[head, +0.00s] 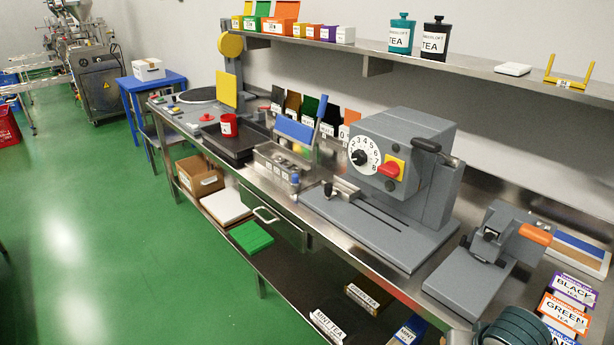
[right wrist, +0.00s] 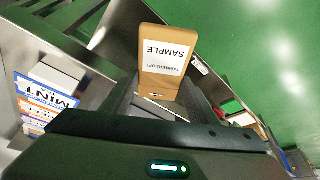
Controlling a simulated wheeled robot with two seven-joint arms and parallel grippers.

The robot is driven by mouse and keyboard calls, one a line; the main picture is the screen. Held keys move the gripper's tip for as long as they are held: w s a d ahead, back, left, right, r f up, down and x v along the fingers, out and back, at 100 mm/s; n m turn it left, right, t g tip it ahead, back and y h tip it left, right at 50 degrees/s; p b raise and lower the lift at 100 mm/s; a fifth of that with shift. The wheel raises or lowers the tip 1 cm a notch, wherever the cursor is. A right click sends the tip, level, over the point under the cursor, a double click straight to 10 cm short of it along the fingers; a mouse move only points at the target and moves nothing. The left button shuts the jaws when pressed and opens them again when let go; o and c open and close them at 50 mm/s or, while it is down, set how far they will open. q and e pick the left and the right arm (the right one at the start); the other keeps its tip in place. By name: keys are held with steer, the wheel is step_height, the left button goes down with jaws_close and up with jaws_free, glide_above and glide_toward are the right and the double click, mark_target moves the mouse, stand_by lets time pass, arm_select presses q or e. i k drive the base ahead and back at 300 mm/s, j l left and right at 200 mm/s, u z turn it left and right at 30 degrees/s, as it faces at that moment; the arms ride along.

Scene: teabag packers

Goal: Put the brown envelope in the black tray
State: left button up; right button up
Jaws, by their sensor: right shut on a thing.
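The brown envelope (right wrist: 166,62) has a white label reading SAMPLE and shows in the right wrist view. My right gripper (right wrist: 158,98) is shut on its lower end, and the envelope sticks out past the dark fingers. In the head view I cannot make out the right gripper or the held envelope. The black tray (head: 237,150) lies on the steel bench left of centre in the head view. A red mug (head: 229,125) stands at the tray. My left gripper is in neither view.
A grey machine with a dial (head: 400,150) and a smaller grey press (head: 480,260) stand on the bench to the tray's right. A shelf (head: 370,50) runs above. Tea boxes (head: 565,310) lie at the lower right.

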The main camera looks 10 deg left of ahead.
mark_target(248, 145)
steer(key=i+j+u, duration=0.15)
steer(key=i+j, duration=0.4)
steer(key=j, duration=0.4)
steer(key=i+j+u, duration=0.1)
steer(key=i+j, duration=0.45)
steer(key=j, duration=0.3)
steer(key=i+j+u, duration=0.15)
steer(key=i+j, duration=0.45)
steer(key=j, duration=0.25)
steer(key=i+j+u, duration=0.1)
steer(key=i+j, duration=0.55)
steer(key=j, duration=0.1)
